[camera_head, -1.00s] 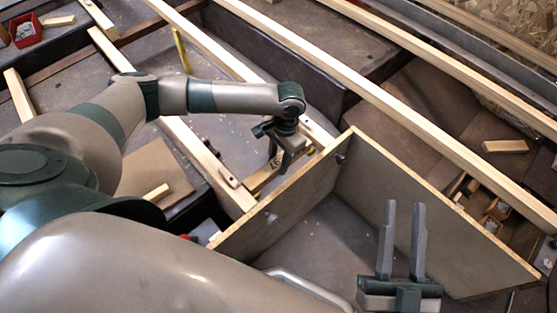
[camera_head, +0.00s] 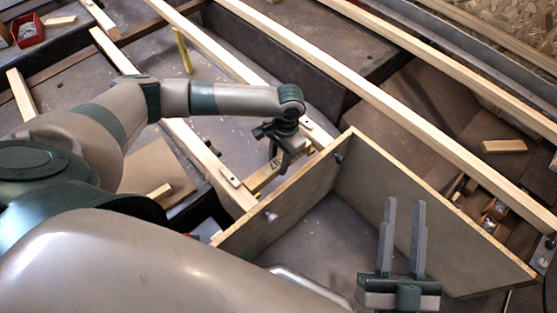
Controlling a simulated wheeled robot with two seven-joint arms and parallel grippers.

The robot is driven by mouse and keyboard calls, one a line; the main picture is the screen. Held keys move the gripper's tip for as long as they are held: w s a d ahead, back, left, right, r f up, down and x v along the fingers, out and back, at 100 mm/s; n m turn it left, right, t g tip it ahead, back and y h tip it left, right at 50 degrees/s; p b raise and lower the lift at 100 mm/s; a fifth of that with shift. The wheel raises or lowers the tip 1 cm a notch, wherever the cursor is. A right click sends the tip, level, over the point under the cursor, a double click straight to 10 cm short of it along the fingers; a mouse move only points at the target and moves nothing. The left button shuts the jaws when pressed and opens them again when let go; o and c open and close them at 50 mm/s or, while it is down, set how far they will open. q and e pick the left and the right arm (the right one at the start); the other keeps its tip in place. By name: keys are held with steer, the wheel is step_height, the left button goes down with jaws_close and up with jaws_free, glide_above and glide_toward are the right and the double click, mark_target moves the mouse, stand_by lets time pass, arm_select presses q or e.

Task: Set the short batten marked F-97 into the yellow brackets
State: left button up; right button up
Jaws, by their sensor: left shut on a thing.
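My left gripper (camera_head: 283,157) is shut on a short pale batten (camera_head: 262,178) with dark marking, too small to read fully. The batten spans the gap between two long timber rails, close to the panel's edge. The gripper hides part of it, and I cannot tell whether it is seated. A small patch of yellow (camera_head: 309,149) shows by its right end; the brackets are mostly hidden. My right gripper (camera_head: 402,238) is open and empty, fingers upward, in front of the angled panels.
Two grey panels (camera_head: 440,210) with pale edges meet in a corner right of the batten. Long rails (camera_head: 400,110) cross the scene. A yellow strip (camera_head: 182,50) stands behind. A loose wood block (camera_head: 504,146) lies right; a red bin (camera_head: 27,30) stands at far left.

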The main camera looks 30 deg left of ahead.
arm_select(q)
steer(key=o, duration=1.3)
steer(key=shift+c, duration=0.2)
step_height(320, 180, up, 17)
steer(key=w+p, duration=0.2)
steer(key=p, duration=0.2)
steer(key=shift+w+d, duration=0.25)
steer(key=shift+d, duration=0.2)
steer(key=shift+r, duration=0.1)
